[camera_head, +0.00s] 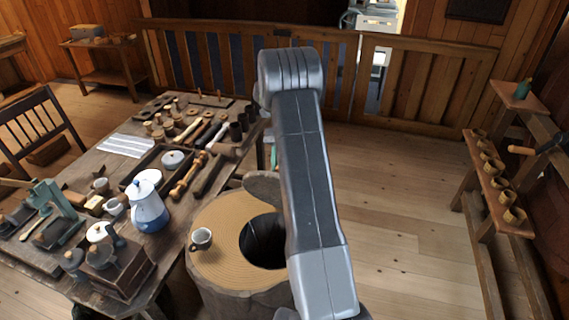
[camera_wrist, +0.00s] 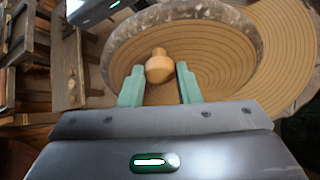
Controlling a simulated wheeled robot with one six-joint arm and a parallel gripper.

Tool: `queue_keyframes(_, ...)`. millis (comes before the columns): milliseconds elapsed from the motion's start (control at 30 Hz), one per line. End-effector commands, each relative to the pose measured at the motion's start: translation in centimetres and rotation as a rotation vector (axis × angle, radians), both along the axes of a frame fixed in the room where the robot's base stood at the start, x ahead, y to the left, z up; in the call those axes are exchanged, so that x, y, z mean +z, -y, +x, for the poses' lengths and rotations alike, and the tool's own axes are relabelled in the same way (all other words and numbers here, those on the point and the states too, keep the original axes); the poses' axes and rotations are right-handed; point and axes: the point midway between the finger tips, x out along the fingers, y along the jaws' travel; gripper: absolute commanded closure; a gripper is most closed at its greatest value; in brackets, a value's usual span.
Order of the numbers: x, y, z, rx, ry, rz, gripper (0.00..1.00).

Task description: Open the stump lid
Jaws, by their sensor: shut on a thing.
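The stump (camera_head: 222,280) stands right of the workbench, with a ringed wooden top and a dark round opening (camera_head: 258,240). Its lid (camera_head: 262,184) is off the opening and tilted up at the far side, partly behind my arm. In the wrist view the lid (camera_wrist: 215,55) shows its ringed face, bark rim and turned wooden knob (camera_wrist: 160,66). My gripper (camera_wrist: 160,80) has its green fingers on either side of the knob and is shut on it. In the head view my arm hides the gripper.
A small cup (camera_head: 201,238) stands on the stump top, left of the opening. The workbench (camera_head: 75,180) is crowded with tools and a blue-and-white pot (camera_head: 149,207). A rack of cups (camera_head: 495,180) stands at right. The floor (camera_head: 400,200) between is clear.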

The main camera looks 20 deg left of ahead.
Motion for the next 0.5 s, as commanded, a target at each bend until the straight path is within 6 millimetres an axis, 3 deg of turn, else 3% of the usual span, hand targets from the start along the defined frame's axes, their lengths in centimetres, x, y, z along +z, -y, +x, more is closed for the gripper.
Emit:
queue_keyframes(267, -0.32, 0.11, 0.01, -0.002, -0.001, -0.003, 1.0)
queue_keyframes(300, -0.33, 0.1, 0.0, -0.002, -0.001, -0.003, 0.62)
queue_keyframes(367, -0.3, 0.09, 0.0, -0.002, -0.001, -0.003, 0.5)
queue_keyframes(500, -0.22, 0.07, -0.01, -0.002, -0.001, -0.001, 0.48)
